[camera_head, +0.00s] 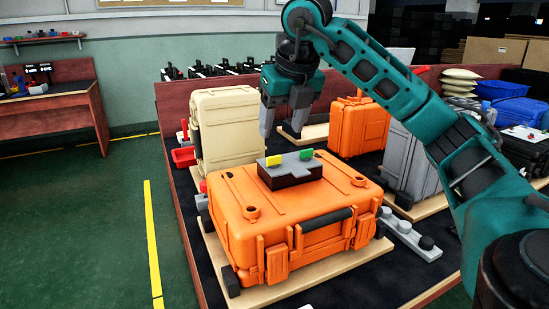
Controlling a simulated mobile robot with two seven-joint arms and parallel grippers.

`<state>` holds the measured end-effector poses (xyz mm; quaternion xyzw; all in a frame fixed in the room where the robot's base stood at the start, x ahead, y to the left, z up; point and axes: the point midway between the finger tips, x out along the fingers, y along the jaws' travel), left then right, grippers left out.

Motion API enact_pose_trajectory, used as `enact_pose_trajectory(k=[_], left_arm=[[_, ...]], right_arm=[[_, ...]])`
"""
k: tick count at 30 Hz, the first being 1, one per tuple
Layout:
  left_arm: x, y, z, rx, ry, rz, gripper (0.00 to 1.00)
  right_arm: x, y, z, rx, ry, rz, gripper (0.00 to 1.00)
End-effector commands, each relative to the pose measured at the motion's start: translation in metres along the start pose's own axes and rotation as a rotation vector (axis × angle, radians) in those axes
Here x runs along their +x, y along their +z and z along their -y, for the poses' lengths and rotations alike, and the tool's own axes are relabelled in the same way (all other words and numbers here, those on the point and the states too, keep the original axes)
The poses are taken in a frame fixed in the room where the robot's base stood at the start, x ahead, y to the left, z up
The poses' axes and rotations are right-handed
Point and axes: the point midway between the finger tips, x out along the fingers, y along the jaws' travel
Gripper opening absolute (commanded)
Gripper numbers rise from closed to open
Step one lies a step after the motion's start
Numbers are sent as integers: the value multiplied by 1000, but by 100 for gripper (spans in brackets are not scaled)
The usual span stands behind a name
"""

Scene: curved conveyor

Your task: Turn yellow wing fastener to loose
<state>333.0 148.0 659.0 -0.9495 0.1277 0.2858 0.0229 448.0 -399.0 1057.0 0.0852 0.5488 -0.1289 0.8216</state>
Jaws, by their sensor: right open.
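The yellow wing fastener (273,160) is a small block on the left part of a dark block (293,175). A green fastener (306,155) sits on its right part, and a grey piece lies between the two. The dark block rests on top of a large orange case (235,205). My right gripper (281,129) is open and empty, with its fingers pointing down. In the picture it appears above the yellow fastener, apart from it; the exact depth is hard to tell. My left gripper does not show.
A beige case (226,125) stands behind the orange case on the left. A smaller orange case (358,128) and a grey case (409,160) stand behind on the right. Grey parts (408,233) lie to the right of the large case. The green floor at left is clear.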

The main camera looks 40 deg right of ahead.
Motion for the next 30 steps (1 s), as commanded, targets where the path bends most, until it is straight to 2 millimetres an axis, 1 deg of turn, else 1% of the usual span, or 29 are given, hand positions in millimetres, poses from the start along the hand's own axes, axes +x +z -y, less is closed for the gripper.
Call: enact_pose_trajectory(k=[1, 6, 9, 12, 17, 25, 30], left_arm=[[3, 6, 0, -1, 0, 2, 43], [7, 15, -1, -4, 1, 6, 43], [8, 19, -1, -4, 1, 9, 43], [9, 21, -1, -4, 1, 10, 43], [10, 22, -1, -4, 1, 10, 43], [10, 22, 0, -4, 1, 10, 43], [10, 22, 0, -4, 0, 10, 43]], right_arm=[[16, -2, 1, 0, -2, -5, 62], [49, -2, 0, -1, -1, -4, 62], [63, -1, 0, -1, 1, -3, 62], [73, -1, 0, -1, 1, -2, 62], [80, 0, 0, -2, 2, 0, 62], [81, 0, -1, -3, 2, -1, 61], [81, 0, -1, -3, 2, -1, 44]])
